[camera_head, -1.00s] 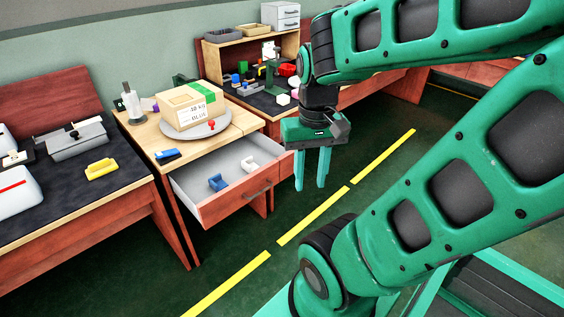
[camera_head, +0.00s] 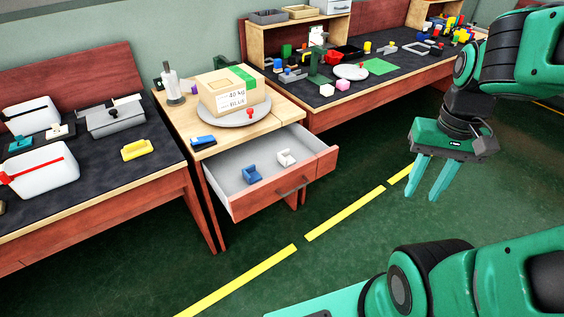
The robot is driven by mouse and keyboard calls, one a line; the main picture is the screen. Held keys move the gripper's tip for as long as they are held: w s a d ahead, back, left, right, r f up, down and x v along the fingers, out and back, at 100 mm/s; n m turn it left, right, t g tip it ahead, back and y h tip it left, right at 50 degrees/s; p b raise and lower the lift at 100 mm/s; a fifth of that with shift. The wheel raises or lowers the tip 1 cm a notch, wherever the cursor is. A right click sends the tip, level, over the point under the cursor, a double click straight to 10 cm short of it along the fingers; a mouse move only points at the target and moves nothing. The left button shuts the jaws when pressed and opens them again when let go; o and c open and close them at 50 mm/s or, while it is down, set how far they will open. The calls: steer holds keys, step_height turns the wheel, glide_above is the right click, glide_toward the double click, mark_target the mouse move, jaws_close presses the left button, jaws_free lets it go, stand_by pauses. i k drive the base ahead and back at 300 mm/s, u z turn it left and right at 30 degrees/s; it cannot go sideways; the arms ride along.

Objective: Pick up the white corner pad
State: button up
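A small white corner pad (camera_head: 286,158) lies inside the open drawer (camera_head: 228,201), towards its right back side. A similar blue pad (camera_head: 253,174) lies to its left in the same drawer, apart from it. My gripper (camera_head: 426,192) hangs fingers down over the floor, well to the right of the drawer. Its two teal fingers are apart with nothing between them. Another small white block (camera_head: 326,90) sits on the dark bench at the back; I cannot tell its exact shape.
Above the drawer, a wooden table holds a cardboard box (camera_head: 226,92) on a round grey plate (camera_head: 227,116). A left bench carries a yellow piece (camera_head: 137,149) and white containers. The green floor (camera_head: 330,260) in front is clear, with yellow stripes.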

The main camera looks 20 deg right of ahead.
mark_target(287, 158)
steer(key=z, duration=0.1)
steer(key=i, duration=1)
steer(key=u, duration=0.1)
